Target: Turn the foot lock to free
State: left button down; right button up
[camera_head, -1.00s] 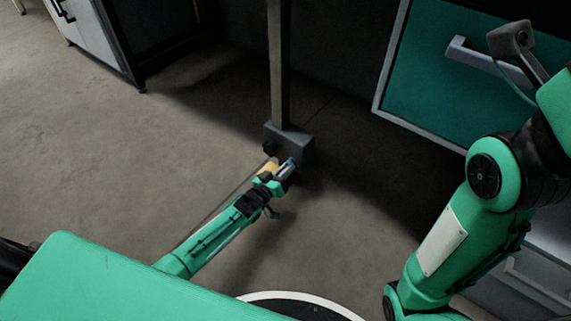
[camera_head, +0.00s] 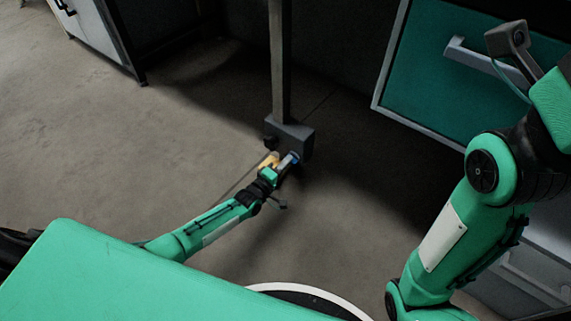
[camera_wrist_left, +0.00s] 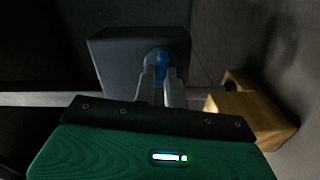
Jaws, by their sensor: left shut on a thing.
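The foot lock is a dark grey block (camera_head: 290,135) at the foot of a grey post, low by the floor. It carries a small blue lever (camera_head: 294,157) on its near side. In the left wrist view the block (camera_wrist_left: 115,55) fills the upper middle, and the blue lever (camera_wrist_left: 161,65) stands between my fingers. My left gripper (camera_head: 290,160) reaches down to the block and is shut on the blue lever; its fingers also show in the left wrist view (camera_wrist_left: 162,82). The lever's lower part is hidden by the fingers. My right gripper is out of view.
A yellow-brown block (camera_head: 269,160) sits close beside my left gripper; it also shows in the left wrist view (camera_wrist_left: 250,118). The grey post (camera_head: 280,70) rises above the lock. A teal drawer front (camera_head: 450,85) with a grey handle stands at right. The floor at left is clear.

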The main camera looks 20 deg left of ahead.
pick_arm(q)
jog(key=shift+f+n, duration=0.1)
jog(key=shift+n, duration=1)
jog(key=c, duration=1.5)
grip_release()
jog(key=shift+o, duration=0.2)
